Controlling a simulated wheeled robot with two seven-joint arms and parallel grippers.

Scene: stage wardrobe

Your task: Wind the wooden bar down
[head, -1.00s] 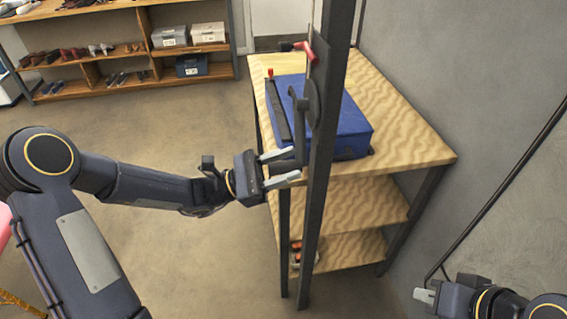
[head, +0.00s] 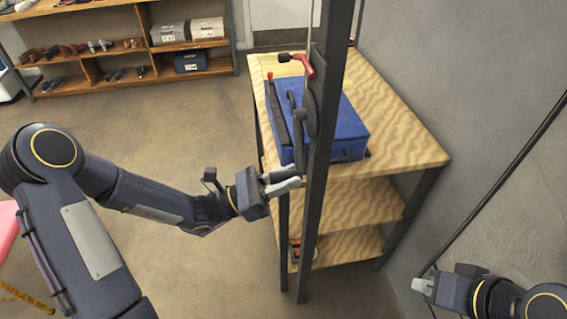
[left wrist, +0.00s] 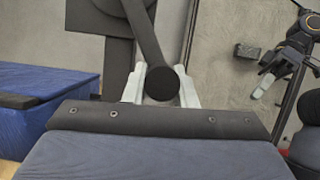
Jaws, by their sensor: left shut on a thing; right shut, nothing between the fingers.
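A dark upright post (head: 319,180) carries a hand winch with a round plate (head: 311,112) and a crank arm. The crank arm also shows in the left wrist view (left wrist: 143,30). My left gripper (head: 283,181) is shut on the crank's black grip (left wrist: 162,84), whose round end shows between the two fingers in the left wrist view. In the head view the fingers mostly hide the grip. My right gripper (head: 423,286) is shut and empty at lower right. I cannot make out the wooden bar.
A blue case (head: 345,132) lies on a wooden-topped shelf table (head: 405,150) right behind the post. A grey wall is at right, with a dark slanting line (head: 500,180) before it. Shelves (head: 120,75) stand at the back left.

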